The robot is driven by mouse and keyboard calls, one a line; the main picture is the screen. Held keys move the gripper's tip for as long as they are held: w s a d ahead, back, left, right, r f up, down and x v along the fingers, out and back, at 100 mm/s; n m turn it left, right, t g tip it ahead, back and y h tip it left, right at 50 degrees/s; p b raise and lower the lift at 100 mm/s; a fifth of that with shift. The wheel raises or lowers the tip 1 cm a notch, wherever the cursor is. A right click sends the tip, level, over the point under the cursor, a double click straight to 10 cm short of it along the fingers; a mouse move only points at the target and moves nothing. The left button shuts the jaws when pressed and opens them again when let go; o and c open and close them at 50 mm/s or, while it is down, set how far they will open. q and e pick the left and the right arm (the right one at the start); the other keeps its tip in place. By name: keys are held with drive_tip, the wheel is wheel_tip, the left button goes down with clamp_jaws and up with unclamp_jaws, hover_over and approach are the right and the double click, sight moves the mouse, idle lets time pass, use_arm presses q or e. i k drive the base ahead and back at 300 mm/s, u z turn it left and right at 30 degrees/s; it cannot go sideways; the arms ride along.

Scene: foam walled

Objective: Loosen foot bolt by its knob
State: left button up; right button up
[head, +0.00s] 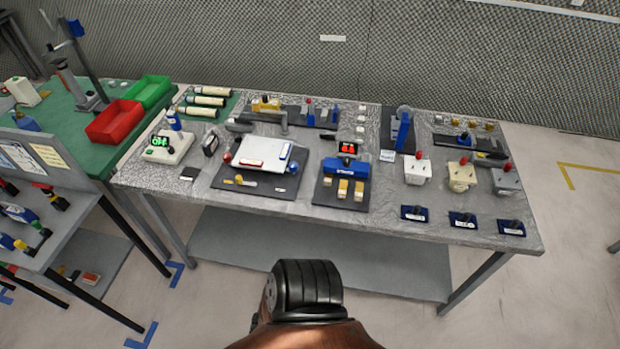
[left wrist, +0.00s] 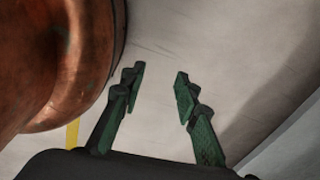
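I cannot tell which part is the foot bolt; several fixtures with small knobs stand on the grey table (head: 385,222). My right gripper is in neither view.
A green bench with a red bin (head: 115,122) and a green bin (head: 150,90) stands at the left. A grey rack (head: 42,225) is at the lower left. A white panel (head: 265,153) and a blue device (head: 345,168) sit mid-table. The floor right of the table is clear.

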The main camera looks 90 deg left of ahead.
sight(346, 160)
drive_tip(key=u, duration=2.5)
